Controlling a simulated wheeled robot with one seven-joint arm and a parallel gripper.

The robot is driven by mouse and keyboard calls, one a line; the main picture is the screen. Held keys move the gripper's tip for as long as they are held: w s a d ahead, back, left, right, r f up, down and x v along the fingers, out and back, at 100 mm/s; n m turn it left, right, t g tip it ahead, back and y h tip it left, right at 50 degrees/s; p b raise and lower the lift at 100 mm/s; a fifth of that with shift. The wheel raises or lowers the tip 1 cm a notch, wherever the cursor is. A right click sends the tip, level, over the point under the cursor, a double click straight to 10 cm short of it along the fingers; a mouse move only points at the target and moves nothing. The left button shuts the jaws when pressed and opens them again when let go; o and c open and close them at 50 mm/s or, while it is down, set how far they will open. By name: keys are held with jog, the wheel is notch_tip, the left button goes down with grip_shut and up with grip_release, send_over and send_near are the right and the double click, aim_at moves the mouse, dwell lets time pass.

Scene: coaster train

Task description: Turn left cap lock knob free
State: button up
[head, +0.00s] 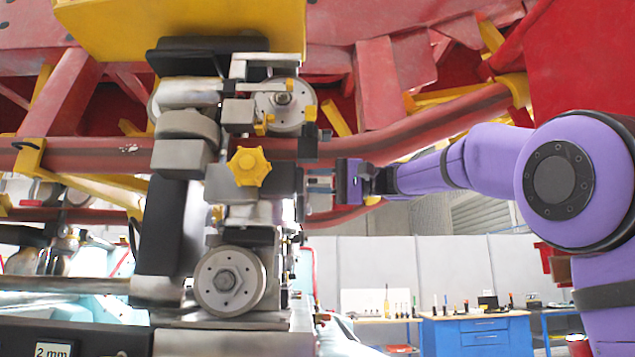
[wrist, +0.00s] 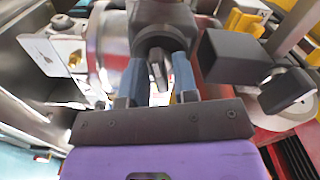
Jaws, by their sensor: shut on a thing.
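My gripper (head: 322,187) reaches in from the right in the head view, at the right side of the wheel assembly. In the wrist view its two blue fingers (wrist: 159,78) are shut on a small grey knob-like part below a dark round block (wrist: 160,22). I cannot tell for certain whether this part is the left cap lock knob, as the fingers cover much of it. A yellow star-shaped knob (head: 249,167) sits on the front of the assembly, apart from my gripper.
A guide wheel (head: 284,107) is above and a lower wheel (head: 230,281) below. Black blocks (wrist: 232,57) stand close to the right of my fingers in the wrist view. A red rail (head: 430,128) runs behind. A blue workbench (head: 465,332) stands far back.

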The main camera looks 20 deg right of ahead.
jog(key=n, duration=1.1)
jog(key=shift+f, duration=0.1)
jog(key=shift+n, duration=1.9)
jog(key=o, duration=0.6)
jog(key=shift+o, duration=0.2)
jog(key=v, duration=1.1)
jog(key=shift+a, duration=0.1)
